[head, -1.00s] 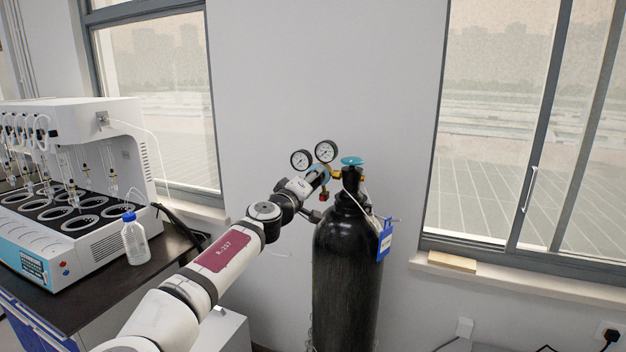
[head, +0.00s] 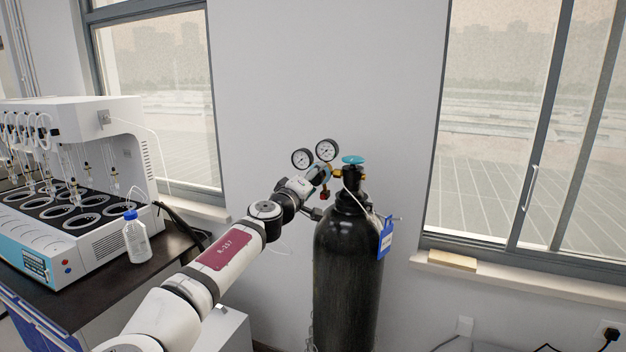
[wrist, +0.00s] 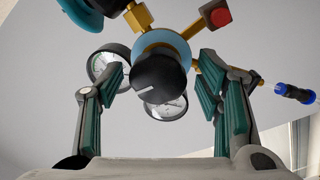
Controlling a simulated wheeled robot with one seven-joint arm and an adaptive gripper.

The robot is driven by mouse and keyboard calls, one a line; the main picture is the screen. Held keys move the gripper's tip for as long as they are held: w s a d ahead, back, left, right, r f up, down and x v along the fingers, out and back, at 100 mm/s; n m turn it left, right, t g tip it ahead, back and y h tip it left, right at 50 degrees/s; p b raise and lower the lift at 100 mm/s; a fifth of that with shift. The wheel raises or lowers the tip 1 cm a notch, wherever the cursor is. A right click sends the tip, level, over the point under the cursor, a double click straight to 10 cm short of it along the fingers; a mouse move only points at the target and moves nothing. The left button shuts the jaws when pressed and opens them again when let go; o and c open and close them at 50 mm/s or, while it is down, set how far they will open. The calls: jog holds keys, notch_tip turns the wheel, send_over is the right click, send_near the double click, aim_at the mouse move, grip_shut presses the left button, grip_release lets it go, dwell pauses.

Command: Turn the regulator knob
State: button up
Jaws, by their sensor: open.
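The regulator (head: 318,173) with two round gauges (head: 326,150) sits on the neck of a black gas cylinder (head: 347,270). In the wrist view, the black regulator knob (wrist: 158,76) faces me and carries a short light line. My gripper (wrist: 163,84) is open, with one green-padded finger to the left of the knob and one to the right. Gaps show between the knob and both fingers. In the head view my gripper reaches the regulator from the lower left, and the knob is hidden there.
A teal valve handwheel (head: 352,160) tops the cylinder, and a blue tag (head: 385,238) hangs at its side. A multi distiller (head: 80,185) and a blue-capped bottle (head: 136,238) stand on the left bench.

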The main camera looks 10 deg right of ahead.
jog(key=v, duration=1.2)
